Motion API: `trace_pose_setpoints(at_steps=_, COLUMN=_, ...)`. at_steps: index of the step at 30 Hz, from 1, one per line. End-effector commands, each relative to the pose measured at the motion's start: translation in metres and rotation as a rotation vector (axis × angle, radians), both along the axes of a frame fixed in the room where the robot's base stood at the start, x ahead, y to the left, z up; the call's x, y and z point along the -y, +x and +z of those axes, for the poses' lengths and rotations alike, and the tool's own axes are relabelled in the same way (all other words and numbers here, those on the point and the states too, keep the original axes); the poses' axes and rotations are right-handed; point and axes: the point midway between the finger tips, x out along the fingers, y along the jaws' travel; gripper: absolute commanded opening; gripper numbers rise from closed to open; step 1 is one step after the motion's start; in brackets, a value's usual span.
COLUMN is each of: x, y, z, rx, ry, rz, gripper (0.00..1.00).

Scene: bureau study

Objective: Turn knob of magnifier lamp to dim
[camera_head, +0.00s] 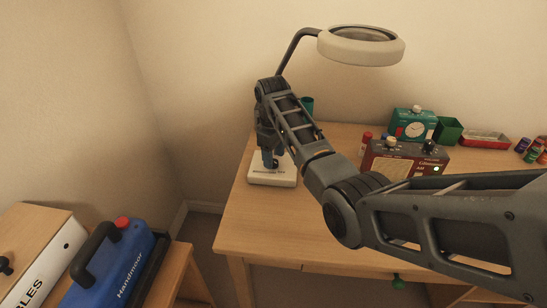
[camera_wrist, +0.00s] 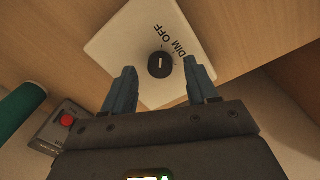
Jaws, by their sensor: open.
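The magnifier lamp has a white ring head (camera_head: 360,47) on a dark curved arm and a white base (camera_head: 272,180) at the desk's left end. In the wrist view the base (camera_wrist: 115,50) carries a round black knob (camera_wrist: 160,64) with a short pale mark. The labels OFF and DIM are printed beside it; which way the mark points is unclear. My gripper (camera_head: 270,160) is above the base, pointing down. In the wrist view the open blue fingers (camera_wrist: 161,76) stand on either side of the knob, apart from it.
A red-brown device (camera_head: 405,160), a green clock box (camera_head: 414,124), a green bin (camera_head: 448,130) and small jars stand on the desk's right half. My arm crosses over the desk (camera_head: 260,230). A blue case (camera_head: 110,265) lies at lower left. A grey box with a red button (camera_wrist: 66,122) is near the base.

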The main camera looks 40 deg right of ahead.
Motion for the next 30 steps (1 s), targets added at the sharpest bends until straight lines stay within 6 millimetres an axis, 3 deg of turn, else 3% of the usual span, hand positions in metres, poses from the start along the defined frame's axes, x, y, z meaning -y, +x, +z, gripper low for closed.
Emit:
trace_pose_setpoints(at_steps=6, x=0.001, y=0.000, z=-0.016, rx=0.000, ry=0.000, rz=0.000, gripper=0.58)
trace_pose_setpoints(at_steps=14, x=0.001, y=0.000, z=-0.017, rx=0.001, ry=-0.001, rz=0.000, gripper=0.58)
trace_pose_setpoints(at_steps=30, x=0.001, y=0.000, z=-0.017, rx=0.001, ry=0.000, rz=0.000, gripper=0.07)
